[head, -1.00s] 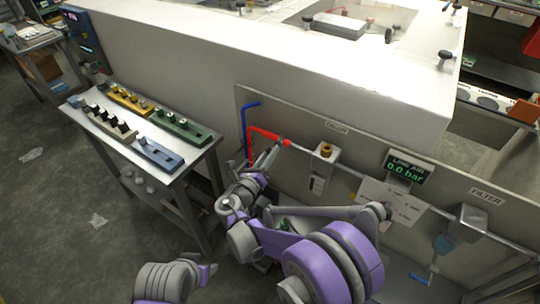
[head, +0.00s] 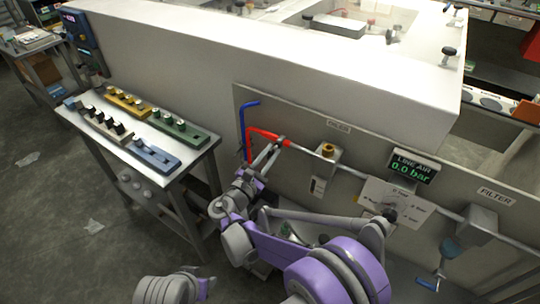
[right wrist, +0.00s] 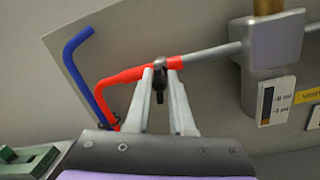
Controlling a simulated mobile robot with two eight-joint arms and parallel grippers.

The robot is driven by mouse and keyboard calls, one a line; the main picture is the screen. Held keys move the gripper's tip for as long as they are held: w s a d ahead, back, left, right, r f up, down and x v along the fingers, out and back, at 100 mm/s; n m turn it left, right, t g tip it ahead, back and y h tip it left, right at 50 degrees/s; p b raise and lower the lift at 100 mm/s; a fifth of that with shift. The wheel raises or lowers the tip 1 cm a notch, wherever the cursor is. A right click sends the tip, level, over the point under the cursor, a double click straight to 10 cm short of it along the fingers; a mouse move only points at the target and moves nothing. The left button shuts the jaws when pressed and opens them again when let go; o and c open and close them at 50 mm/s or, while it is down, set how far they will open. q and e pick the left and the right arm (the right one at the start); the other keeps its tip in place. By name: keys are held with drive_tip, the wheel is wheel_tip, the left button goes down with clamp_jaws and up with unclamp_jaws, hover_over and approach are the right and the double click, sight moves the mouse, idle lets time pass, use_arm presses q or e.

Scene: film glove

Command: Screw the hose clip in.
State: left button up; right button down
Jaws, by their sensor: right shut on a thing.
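A red hose (head: 265,132) runs across the upright grey panel; in the right wrist view the red hose (right wrist: 122,81) meets a grey pipe (right wrist: 212,53). A small dark hose clip with a screw (right wrist: 160,74) sits at the hose's end by the pipe. My right gripper (right wrist: 161,85) has its two fingers on either side of the clip's screw and is shut on it. In the head view my right gripper (head: 274,148) reaches up to the hose end. The clip is too small there to make out.
A blue hose (head: 242,128) bends beside the red one. A metal block with a brass knob (head: 327,152) stands right of the gripper. A display (head: 413,166) reads 0.0 bar. The floor at left is mostly clear.

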drive_tip(key=m, duration=0.6)
drive_tip(key=shift+h+b, duration=0.3)
drive_tip(key=shift+h, duration=0.1)
drive_tip(key=m, duration=0.6)
drive_tip(key=shift+g+h, duration=0.3)
drive_tip(key=shift+g, duration=0.1)
drive_tip(key=m, duration=0.6)
drive_tip(key=shift+w+g, duration=0.1)
drive_tip(key=shift+g, duration=0.3)
drive_tip(key=m+p, duration=0.1)
drive_tip(key=m, duration=0.5)
drive_tip(key=shift+g, duration=0.3)
drive_tip(key=m+p, duration=0.1)
drive_tip(key=m, duration=0.5)
drive_tip(key=m+y+p, duration=0.1)
drive_tip(key=m, duration=0.4)
drive_tip(key=shift+m, duration=0.3)
drive_tip(key=m+y+p, duration=0.1)
drive_tip(key=m, duration=0.4)
drive_tip(key=shift+m, duration=0.4)
drive_tip(key=m, duration=0.4)
drive_tip(key=shift+a+f+y, duration=0.1)
drive_tip(key=shift+f+y, duration=0.05)
drive_tip(key=shift+y, duration=0.15)
drive_tip(key=shift+m+p, duration=0.3)
